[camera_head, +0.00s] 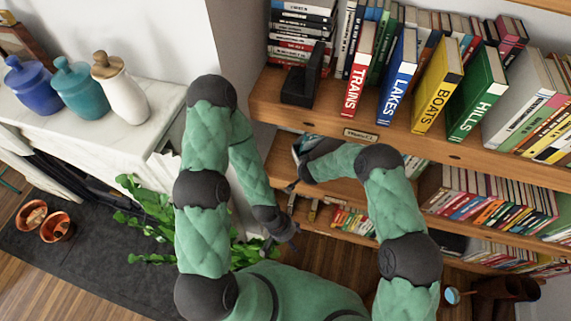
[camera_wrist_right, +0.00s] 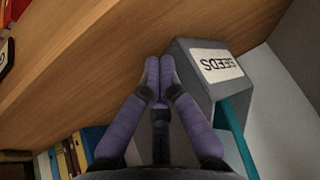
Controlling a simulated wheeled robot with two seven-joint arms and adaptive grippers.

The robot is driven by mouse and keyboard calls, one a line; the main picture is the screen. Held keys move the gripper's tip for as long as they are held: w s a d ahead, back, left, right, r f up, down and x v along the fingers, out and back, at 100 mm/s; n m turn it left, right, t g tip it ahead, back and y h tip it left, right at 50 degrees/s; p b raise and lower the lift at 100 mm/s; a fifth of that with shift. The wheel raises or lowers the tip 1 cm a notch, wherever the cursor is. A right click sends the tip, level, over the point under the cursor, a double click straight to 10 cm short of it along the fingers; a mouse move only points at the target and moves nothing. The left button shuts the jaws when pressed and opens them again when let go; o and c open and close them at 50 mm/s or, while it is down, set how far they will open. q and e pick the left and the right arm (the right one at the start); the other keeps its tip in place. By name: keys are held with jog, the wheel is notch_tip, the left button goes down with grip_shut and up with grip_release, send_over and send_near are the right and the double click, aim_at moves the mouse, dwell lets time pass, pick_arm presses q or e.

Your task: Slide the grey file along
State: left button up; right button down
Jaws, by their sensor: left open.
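The grey file (camera_wrist_right: 203,75) has a white label reading SEEDS. In the right wrist view it stands on a wooden shelf beside a teal edge. In the head view only a small part of it (camera_head: 297,150) seems to show, behind my right forearm. My right gripper (camera_wrist_right: 158,62) has its fingertips together, with nothing seen between them. They lie at the file's left side in the wrist view; whether they touch it I cannot tell. My left gripper (camera_head: 290,238) is open, low in front of the bookcase, apart from the file.
Above, the top shelf (camera_head: 330,117) holds several upright books and a black bookend (camera_head: 302,80). Lower shelves hold more books. A leafy plant (camera_head: 150,215) stands left of my left arm. Jars stand on the white mantel (camera_head: 95,125). Bare shelf lies left of the file in the wrist view.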

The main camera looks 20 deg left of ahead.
jog(key=shift+s+a+p, duration=0.2)
jog(key=shift+a+p, duration=0.65)
jog(key=shift+a, duration=1.95)
jog(key=shift+s+a+p, duration=0.15)
jog(key=shift+a+p, duration=0.15)
jog(key=shift+a, duration=1.25)
jog(key=shift+d, duration=1.75)
